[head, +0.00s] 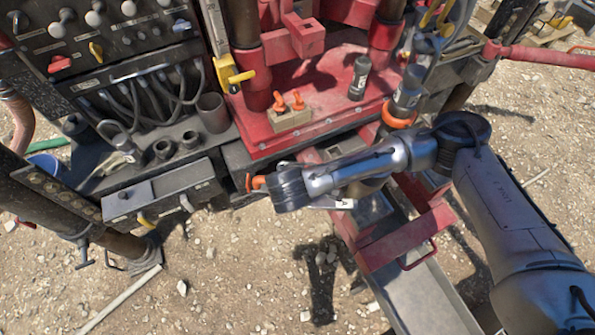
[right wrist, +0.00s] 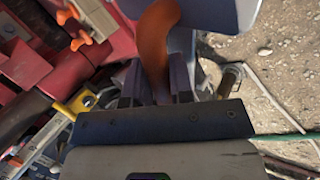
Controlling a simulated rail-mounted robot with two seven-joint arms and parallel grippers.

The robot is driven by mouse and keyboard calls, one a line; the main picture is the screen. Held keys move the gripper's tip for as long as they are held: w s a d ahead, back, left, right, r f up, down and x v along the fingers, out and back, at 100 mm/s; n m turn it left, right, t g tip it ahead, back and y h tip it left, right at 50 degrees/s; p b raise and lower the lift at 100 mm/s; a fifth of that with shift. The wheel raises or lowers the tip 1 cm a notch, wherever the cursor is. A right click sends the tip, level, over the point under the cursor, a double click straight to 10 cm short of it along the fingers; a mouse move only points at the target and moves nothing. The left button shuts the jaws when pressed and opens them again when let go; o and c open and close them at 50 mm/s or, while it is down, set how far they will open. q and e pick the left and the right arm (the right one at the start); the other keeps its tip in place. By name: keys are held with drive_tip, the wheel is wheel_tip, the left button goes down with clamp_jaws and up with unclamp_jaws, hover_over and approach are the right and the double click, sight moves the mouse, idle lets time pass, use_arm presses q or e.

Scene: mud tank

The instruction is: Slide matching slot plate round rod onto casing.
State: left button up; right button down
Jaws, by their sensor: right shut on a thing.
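My right gripper (head: 279,190) is at the front edge of the red rig base. In the right wrist view its dark fingers (right wrist: 158,84) are shut on a curved orange handle (right wrist: 158,40). The handle's end (head: 257,182) sticks out left of the hand in the head view. A grey plate (right wrist: 220,12) shows beyond the fingers. A pale edge marked "A" (head: 343,204) shows below the hand; most of this piece is hidden. A dark labelled cylinder (head: 406,92) stands above an orange ring (head: 399,116) at the right. I cannot tell which parts are the rod and casing.
A dark cylinder (head: 359,80) stands on the red base (head: 325,65). A tan block (head: 290,119) holds orange-handled pieces. A control panel (head: 100,40) with hoses is at the left. A metal trough (head: 425,295) lies below my arm. Gravel is open at the front.

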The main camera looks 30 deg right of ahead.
drive_tip(key=s+d+f+n+y+p, duration=0.1)
drive_tip(key=d+f+n+y+p, duration=0.3)
drive_tip(key=d+f+n, duration=0.6)
drive_tip(key=w+d+f+m+b, duration=0.1)
drive_tip(key=w+d+f+b, duration=0.2)
drive_tip(key=d+b, duration=0.6)
drive_tip(key=shift+d+f+m+t+y, duration=0.35)
drive_tip(key=shift+d+f, duration=0.75)
drive_tip(key=shift+d, duration=0.7)
idle(1.5)
drive_tip(key=shift+d, duration=0.3)
idle(0.4)
